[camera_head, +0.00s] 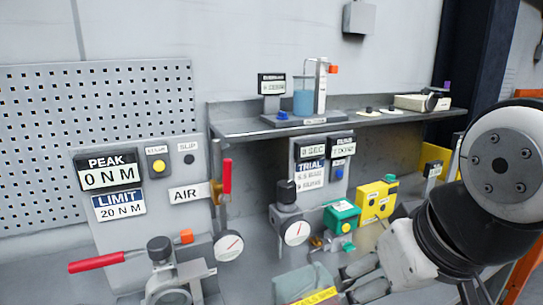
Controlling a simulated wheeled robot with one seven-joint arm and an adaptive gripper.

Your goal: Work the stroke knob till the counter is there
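I cannot tell for certain which part is the stroke knob. A black knob (287,190) tops a grey block with a round gauge (296,232). A second black knob (160,247) stands by a red lever at lower left. A display reading 0 SEC (308,152) is on the middle panel, above a TRIAL label. A display beside it (341,144) is too small to read surely. The PEAK display (110,176) reads 0 N M. My gripper (350,279) is low at the lower right, beside a grey-green block with a yellow label; its finger gap is unclear.
A red lever (97,262) juts left; a red-handled AIR valve (226,177) stands upright. A green box (341,215) and yellow box (376,201) sit near my arm. The grey shelf (240,129) above carries a blue-liquid beaker (303,101). A pegboard (60,130) fills the left.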

